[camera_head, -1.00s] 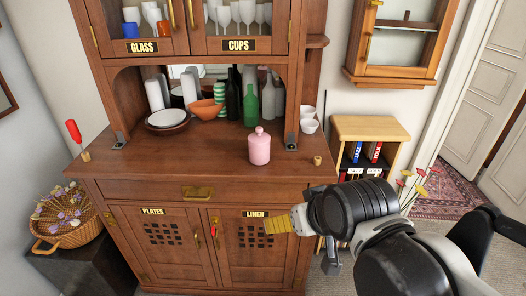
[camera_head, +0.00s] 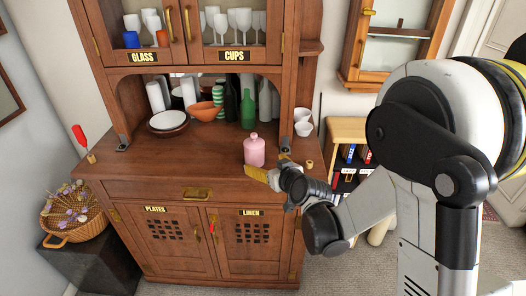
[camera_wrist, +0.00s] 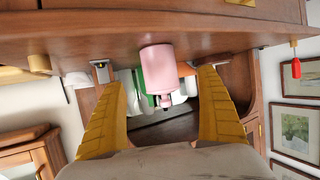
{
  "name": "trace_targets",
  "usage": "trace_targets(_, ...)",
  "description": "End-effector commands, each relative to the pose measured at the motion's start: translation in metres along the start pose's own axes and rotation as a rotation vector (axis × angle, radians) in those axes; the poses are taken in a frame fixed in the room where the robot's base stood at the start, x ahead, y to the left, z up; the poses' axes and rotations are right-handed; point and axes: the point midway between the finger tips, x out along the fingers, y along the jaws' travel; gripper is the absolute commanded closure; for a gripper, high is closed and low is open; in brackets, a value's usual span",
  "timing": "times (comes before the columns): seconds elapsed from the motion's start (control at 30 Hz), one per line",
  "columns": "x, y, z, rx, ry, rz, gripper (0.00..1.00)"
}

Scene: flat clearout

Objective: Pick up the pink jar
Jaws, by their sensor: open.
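The pink jar (camera_head: 254,150) stands upright on the brown cabinet's counter, near its front right part. In the wrist view the pink jar (camera_wrist: 159,68) appears upside down, between and beyond the two yellow fingers. My gripper (camera_head: 268,168) is at the counter's front right, just in front of and to the right of the jar. In the wrist view my gripper (camera_wrist: 165,105) has its fingers spread wide with nothing held. Whether a finger touches the jar cannot be told.
A green bottle (camera_head: 248,110) and dark bottles stand behind the jar. An orange bowl (camera_head: 205,111) and stacked plates (camera_head: 168,121) are further left. A small wooden knob (camera_head: 309,165) is right of my gripper. The counter's left front (camera_head: 140,165) is clear.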

Motion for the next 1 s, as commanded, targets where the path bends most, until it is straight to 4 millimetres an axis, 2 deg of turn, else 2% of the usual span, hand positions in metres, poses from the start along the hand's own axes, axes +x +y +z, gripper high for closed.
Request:
trace_targets(0.3, 0.048, 0.000, 0.003, 0.000, 0.000, -0.001, 0.15)
trace_targets(0.53, 0.068, 0.002, 0.004, 0.001, 0.000, 0.000, 0.15)
trace_targets(0.73, 0.100, 0.004, 0.007, 0.000, 0.000, -0.001, 0.15)
trace_targets(0.83, 0.106, 0.003, 0.005, 0.001, 0.000, 0.000, 0.15)
trace_targets(1.0, 0.105, 0.004, 0.004, 0.001, 0.000, 0.000, 0.15)
